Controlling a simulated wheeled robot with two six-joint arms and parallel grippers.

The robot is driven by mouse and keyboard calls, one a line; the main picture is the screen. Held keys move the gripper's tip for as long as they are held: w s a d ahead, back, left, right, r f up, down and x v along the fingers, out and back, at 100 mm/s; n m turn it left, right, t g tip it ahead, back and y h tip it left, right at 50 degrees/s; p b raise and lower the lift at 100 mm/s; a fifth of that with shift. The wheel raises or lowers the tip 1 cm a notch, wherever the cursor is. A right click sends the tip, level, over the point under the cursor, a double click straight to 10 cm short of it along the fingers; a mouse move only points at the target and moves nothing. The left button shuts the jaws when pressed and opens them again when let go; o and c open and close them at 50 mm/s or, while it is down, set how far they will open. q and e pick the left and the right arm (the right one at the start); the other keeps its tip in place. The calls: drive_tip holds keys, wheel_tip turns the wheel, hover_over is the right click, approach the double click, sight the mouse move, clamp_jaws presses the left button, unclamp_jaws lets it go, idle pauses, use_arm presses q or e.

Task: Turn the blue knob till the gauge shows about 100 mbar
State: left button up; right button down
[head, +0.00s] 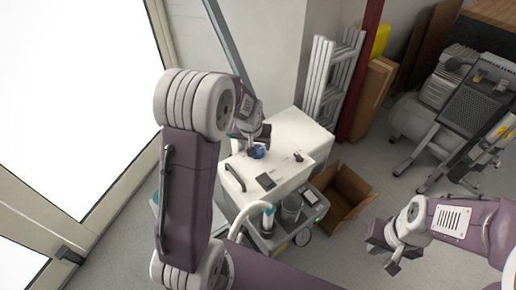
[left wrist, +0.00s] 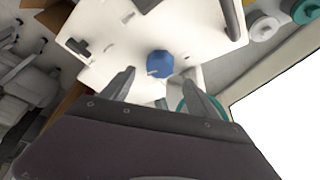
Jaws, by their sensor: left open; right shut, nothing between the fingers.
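The blue knob (head: 258,153) sits on top of a white compressor box (head: 285,170). My left gripper (head: 252,147) is over the knob, coming from behind it in the head view. In the left wrist view the knob (left wrist: 160,63) shows just beyond and between the two spread fingertips (left wrist: 159,76); I cannot tell whether they touch it. A small dark panel (head: 265,181) on the box may be the gauge; its reading is too small to make out. My right gripper (head: 385,257) is shut and empty, over the floor at the lower right.
A dark handle (head: 235,177) and a small black fitting (head: 298,157) stand on the box top. A grey unit with a white hose (head: 242,213) is in front. An open cardboard box (head: 345,192) and another compressor (head: 445,110) are to the right.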

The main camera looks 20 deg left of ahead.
sight(257, 149)
use_arm(q)
drive_tip(key=b+x, duration=0.2)
drive_tip(key=x, duration=0.4)
drive_tip(key=shift+w+f, duration=0.1)
drive_tip(key=shift+f, duration=0.1)
drive_tip(key=c, duration=1.4)
